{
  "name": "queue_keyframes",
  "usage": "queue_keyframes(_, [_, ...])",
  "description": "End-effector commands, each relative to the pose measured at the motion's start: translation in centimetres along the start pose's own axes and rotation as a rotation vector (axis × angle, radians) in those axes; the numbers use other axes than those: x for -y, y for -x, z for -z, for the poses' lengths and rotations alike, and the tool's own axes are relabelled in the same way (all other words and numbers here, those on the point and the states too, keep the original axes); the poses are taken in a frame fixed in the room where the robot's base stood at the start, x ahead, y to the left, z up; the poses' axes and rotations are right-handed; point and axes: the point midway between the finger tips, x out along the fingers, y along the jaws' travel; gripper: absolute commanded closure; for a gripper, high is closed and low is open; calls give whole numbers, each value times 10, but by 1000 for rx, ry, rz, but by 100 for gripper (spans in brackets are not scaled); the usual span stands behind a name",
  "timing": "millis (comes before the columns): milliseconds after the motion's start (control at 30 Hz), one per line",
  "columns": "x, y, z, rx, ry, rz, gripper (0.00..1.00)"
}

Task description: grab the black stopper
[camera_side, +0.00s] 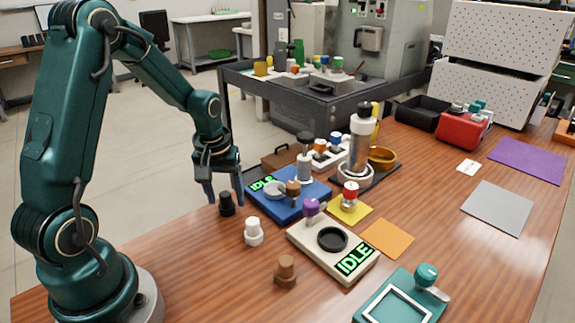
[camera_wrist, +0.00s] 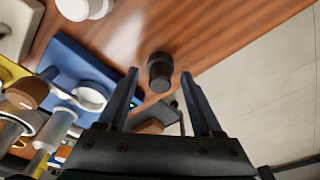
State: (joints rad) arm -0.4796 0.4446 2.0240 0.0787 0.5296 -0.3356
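The black stopper (camera_side: 227,204) stands upright on the wooden table near its left edge, left of the blue device. In the wrist view the black stopper (camera_wrist: 159,72) shows just past the fingertips, about midway between the two fingers. My gripper (camera_side: 224,196) points down over it with its fingers apart, one on each side in the side view. In the wrist view my gripper (camera_wrist: 159,76) is open and nothing is held. I cannot tell whether the fingertips reach down around the stopper or stay above it.
A white stopper (camera_side: 254,232) and a brown stopper (camera_side: 286,272) stand in front on the table. The blue device (camera_side: 300,213) with an IDLE display is close on the right. A beige device (camera_side: 300,240) also reads IDLE. The table edge is near on the left.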

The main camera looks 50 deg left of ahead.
Motion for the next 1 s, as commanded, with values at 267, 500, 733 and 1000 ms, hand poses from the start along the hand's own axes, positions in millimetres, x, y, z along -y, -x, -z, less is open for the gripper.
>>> queue_keyframes(267, [0, 0, 0, 0, 0, 0, 100])
queue_keyframes(500, [0, 2, 0, -1, 0, 0, 100])
queue_keyframes(733, [0, 20, 4, -5, 1, -2, 100])
queue_keyframes(1000, [29, 59, 5, -6, 11, 1, 100])
